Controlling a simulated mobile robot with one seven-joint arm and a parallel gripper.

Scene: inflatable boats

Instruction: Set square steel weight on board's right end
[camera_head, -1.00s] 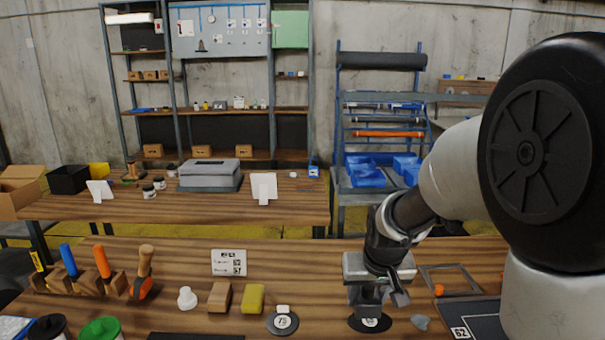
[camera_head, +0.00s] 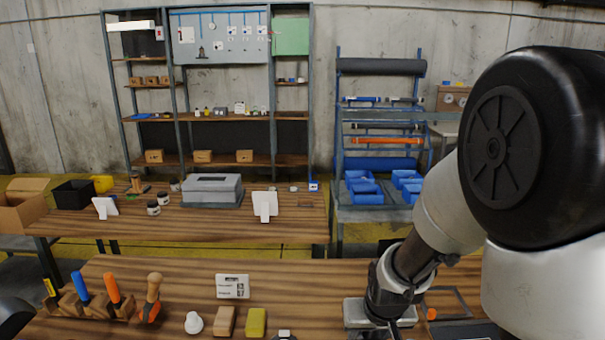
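My gripper (camera_head: 382,318) is at the bottom edge right of centre, over the front workbench (camera_head: 300,277). The square steel weight cannot be made out for certain. A small pale top (camera_head: 284,334) shows at the bottom edge, left of my gripper, too cropped to identify. The board and its right end cannot be made out in this view.
A wooden rack of tools (camera_head: 100,304) stands at left. A white knob-shaped piece (camera_head: 194,323), a brown block (camera_head: 225,321), a yellow block (camera_head: 256,322) and a label card (camera_head: 233,286) are nearer the middle. A grey frame (camera_head: 447,302) lies right of my gripper.

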